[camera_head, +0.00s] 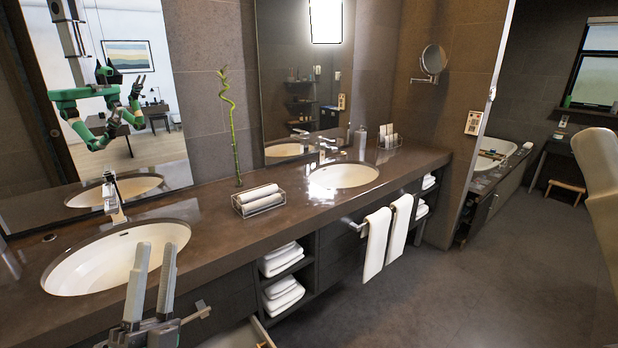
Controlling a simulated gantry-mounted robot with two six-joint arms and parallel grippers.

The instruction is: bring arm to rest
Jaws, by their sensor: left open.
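My left gripper (152,282) is at the lower left of the head view, its two grey fingers pointing up and spread apart. It is open, with nothing between the fingers. The fingers overlap the near edge of the left sink (85,268) in the picture; I cannot tell their exact distance from it. My right gripper is not in view directly. Green robot arms show in the left mirror (105,105) as a reflection.
The dark vanity counter (225,232) bears a wire tray with rolled towels (258,199), a bamboo stalk (233,130) and a right sink (342,176). An open drawer (245,336) juts out below. White towels (376,243) hang in front. The floor (440,295) at right is clear.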

